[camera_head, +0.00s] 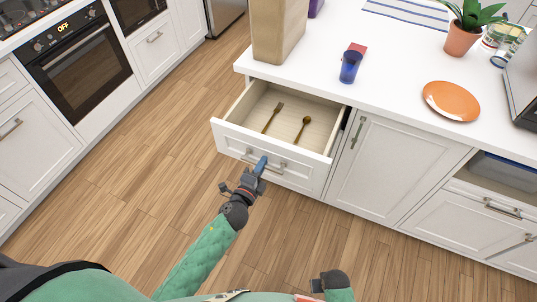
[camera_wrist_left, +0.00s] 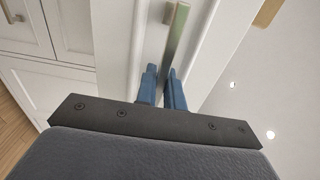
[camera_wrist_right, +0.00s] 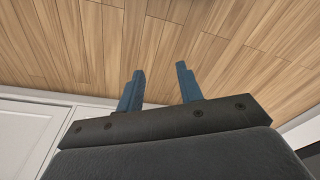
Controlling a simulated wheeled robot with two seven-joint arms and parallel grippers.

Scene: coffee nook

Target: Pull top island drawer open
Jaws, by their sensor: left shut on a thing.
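The top island drawer (camera_head: 267,145) is pulled out from the white island, and its pale interior shows. A fork (camera_head: 272,117) and a spoon (camera_head: 301,129) lie inside it. My left gripper (camera_head: 262,163) is at the drawer front, shut on the metal bar handle (camera_head: 281,170). The left wrist view shows the two blue fingers (camera_wrist_left: 162,84) close together around the handle (camera_wrist_left: 176,42). My right gripper is low in the head view, its fingers not clear there. In the right wrist view its fingers (camera_wrist_right: 160,85) stand apart with nothing between them, above the floor.
On the island top (camera_head: 399,62) stand a paper bag (camera_head: 278,30), a blue cup (camera_head: 350,66), an orange plate (camera_head: 451,100) and a potted plant (camera_head: 463,38). An oven (camera_head: 80,60) is in the left counter. The wooden floor between is clear.

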